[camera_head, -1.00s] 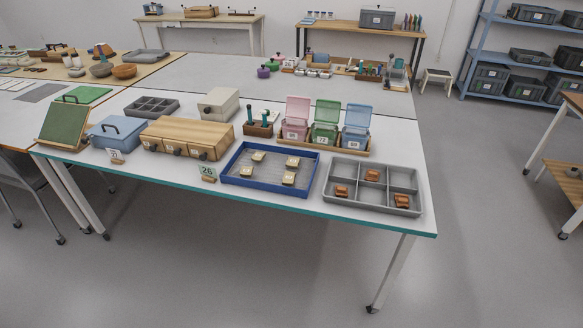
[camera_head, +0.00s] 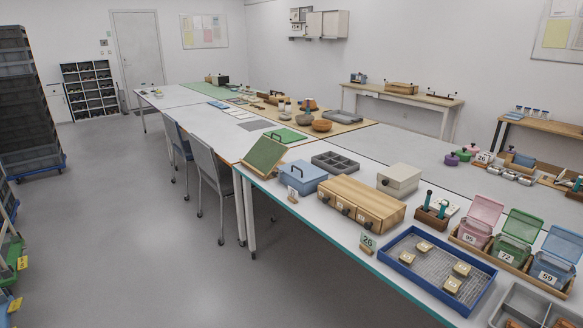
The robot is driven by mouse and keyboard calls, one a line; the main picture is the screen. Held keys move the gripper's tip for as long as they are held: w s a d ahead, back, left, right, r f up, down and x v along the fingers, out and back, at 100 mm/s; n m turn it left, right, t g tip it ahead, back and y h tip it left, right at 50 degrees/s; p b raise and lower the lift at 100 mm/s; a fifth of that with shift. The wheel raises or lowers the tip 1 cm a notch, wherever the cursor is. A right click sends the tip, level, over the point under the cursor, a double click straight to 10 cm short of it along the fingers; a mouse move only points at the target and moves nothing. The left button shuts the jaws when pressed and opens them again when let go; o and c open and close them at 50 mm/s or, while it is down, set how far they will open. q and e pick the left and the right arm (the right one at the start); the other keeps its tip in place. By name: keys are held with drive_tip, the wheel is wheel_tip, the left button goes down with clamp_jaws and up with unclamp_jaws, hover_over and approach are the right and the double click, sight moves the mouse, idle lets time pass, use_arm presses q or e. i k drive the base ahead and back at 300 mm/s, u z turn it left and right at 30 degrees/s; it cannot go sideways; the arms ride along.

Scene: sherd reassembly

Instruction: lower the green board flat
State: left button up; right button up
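The green board (camera_head: 264,154) stands tilted on the near left part of the white table, leaning back in a wooden frame. Its green face is turned up and toward the front. A flat green sheet with a dark handle (camera_head: 285,136) lies just behind it. Neither of my grippers shows in the view, so nothing is seen touching the board.
A blue lidded box (camera_head: 304,180) stands right beside the board, then a wooden drawer box (camera_head: 352,208). A blue tray (camera_head: 437,273) lies farther right. Chairs (camera_head: 214,175) stand along the table's left side. The floor (camera_head: 150,230) at left is open.

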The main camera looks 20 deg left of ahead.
sight(265, 155)
drive_tip(key=u, duration=0.1)
drive_tip(key=k, duration=0.85)
drive_tip(key=u, duration=1.5)
drive_tip(key=i, duration=2.95)
drive_tip(key=z, duration=1)
drive_tip(key=i, duration=0.85)
drive_tip(key=z, duration=0.95)
